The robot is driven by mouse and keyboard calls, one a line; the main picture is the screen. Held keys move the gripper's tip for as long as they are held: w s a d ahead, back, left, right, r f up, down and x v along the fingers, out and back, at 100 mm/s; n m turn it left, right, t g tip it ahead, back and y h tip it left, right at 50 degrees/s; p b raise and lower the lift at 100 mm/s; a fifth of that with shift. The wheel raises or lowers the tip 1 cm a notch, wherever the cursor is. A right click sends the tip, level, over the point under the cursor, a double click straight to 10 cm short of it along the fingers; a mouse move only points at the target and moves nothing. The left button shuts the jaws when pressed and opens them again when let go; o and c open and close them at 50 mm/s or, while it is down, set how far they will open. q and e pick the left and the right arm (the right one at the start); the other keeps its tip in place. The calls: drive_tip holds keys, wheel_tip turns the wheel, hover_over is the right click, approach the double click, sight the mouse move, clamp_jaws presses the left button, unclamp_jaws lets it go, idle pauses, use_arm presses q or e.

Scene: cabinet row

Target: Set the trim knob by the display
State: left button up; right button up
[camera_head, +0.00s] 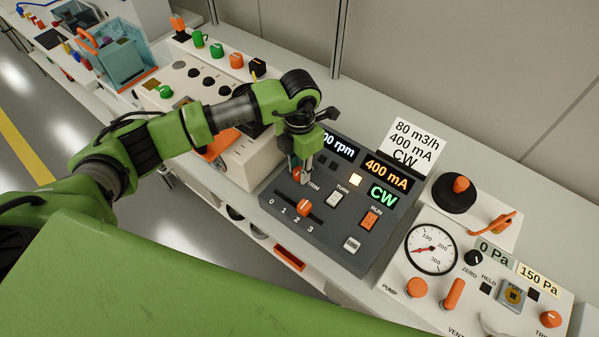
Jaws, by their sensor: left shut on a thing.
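The trim knob (296,174) is orange and sits by the TRIM label on the dark control panel (335,244). My left gripper (304,178) comes down on it from above, shut on the knob and hiding part of it. The rpm display (344,146) is partly hidden by my gripper; its visible end reads "00 rpm". Beside it, an orange display (387,173) reads 400 mA and a green one (382,195) reads CW. A white card (414,143) behind the panel reads 80 m3/h, 400 mA, CW. My right gripper is not in view.
A gauge unit (431,249) stands close on the right. A pale box with knobs (208,85) stands on the left.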

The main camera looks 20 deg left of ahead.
sight(299, 171)
use_arm(q)
drive_tip(key=shift+r+m, duration=0.1)
drive_tip(key=shift+m, duration=0.3)
drive_tip(key=o, duration=1.1)
wheel_tip(299, 171, up, 12)
idle(0.4)
